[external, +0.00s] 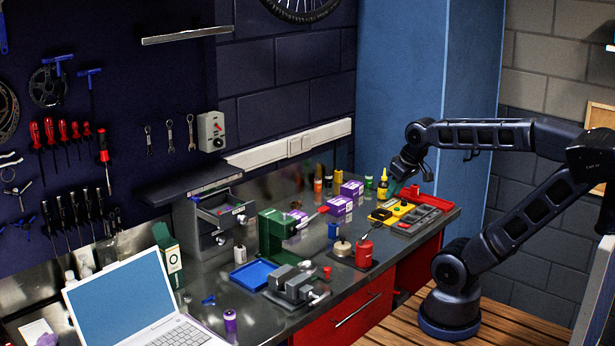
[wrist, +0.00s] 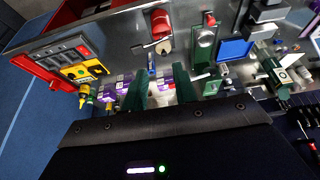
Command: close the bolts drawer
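A small grey drawer cabinet (external: 186,222) stands on the workbench against the back wall in the external view. Its upper drawer (external: 226,209) is pulled out and holds small items. The lower drawer front below it looks shut. I cannot read any label to tell which is the bolts drawer. My gripper (external: 397,184) is over the right part of the bench, far from the cabinet. In the wrist view, my gripper's two green fingers (wrist: 160,82) stand apart with nothing held between them. The cabinet is hard to make out in that view.
A green machine (external: 277,232) stands just right of the open drawer. A blue tray (external: 254,274) and a grey vise (external: 296,286) lie in front. Purple boxes (external: 341,206), a yellow item (external: 391,213) and a red tray (external: 427,199) are farther right. A laptop (external: 125,300) sits at left.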

